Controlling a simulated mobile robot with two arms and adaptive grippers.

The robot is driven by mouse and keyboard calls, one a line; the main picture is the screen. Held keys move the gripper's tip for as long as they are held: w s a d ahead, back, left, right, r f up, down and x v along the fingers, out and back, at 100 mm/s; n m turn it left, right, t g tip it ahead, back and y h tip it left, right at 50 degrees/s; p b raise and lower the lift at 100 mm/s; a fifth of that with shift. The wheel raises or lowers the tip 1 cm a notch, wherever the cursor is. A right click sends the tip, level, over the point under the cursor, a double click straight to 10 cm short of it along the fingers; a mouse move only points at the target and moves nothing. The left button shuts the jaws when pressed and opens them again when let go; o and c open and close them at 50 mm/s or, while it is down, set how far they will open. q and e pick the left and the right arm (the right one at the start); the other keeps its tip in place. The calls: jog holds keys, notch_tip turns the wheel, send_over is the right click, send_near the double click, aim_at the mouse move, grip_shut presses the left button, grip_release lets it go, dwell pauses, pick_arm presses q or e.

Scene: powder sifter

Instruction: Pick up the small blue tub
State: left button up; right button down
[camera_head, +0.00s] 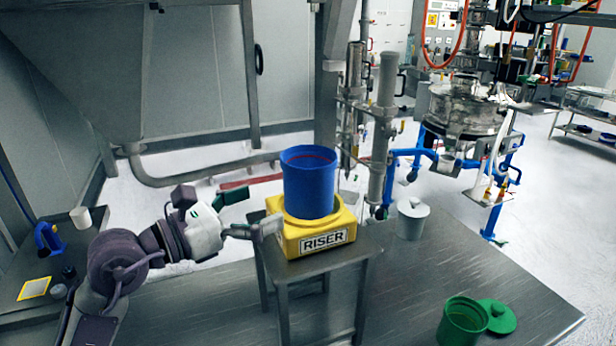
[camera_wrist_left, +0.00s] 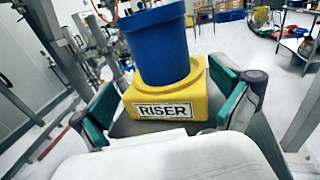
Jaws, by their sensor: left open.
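The small blue tub (camera_head: 308,184) stands upright and open-topped on a yellow riser (camera_head: 318,240) marked RISER. My right gripper is not in view.
The riser sits on a small grey metal stand (camera_head: 345,268). A green tub (camera_head: 463,322) and green lid (camera_head: 498,316) lie at the lower right. A round metal sifter (camera_head: 466,108) is at the back right.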

aim_at(287, 195)
pick_arm(q)
jog(key=p+x, duration=0.1)
jog(key=x, duration=0.3)
jog(key=shift+w+d+r, duration=0.1)
jog(key=shift+w+d, duration=0.15)
jog(key=shift+d, duration=0.05)
jog(key=shift+w+d, duration=0.15)
jog(key=shift+w, duration=0.1)
jog(key=d+p, duration=0.1)
jog(key=w+d+r+p, duration=0.1)
jog(key=shift+w+p, duration=0.15)
jog(key=shift+p, duration=0.25)
jog(key=shift+p+x, duration=0.35)
jog(key=shift+x, duration=0.85)
jog(key=shift+w+d+f, duration=0.15)
jog(key=shift+d+f, duration=0.1)
jog(key=shift+f, duration=0.05)
jog(key=shift+a, duration=0.15)
jog(key=c, duration=0.4)
jog(key=shift+r, duration=0.1)
jog(key=c, duration=0.6)
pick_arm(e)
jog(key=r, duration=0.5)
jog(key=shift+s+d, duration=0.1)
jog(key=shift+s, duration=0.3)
pick_arm(q)
jog(key=shift+r, duration=0.1)
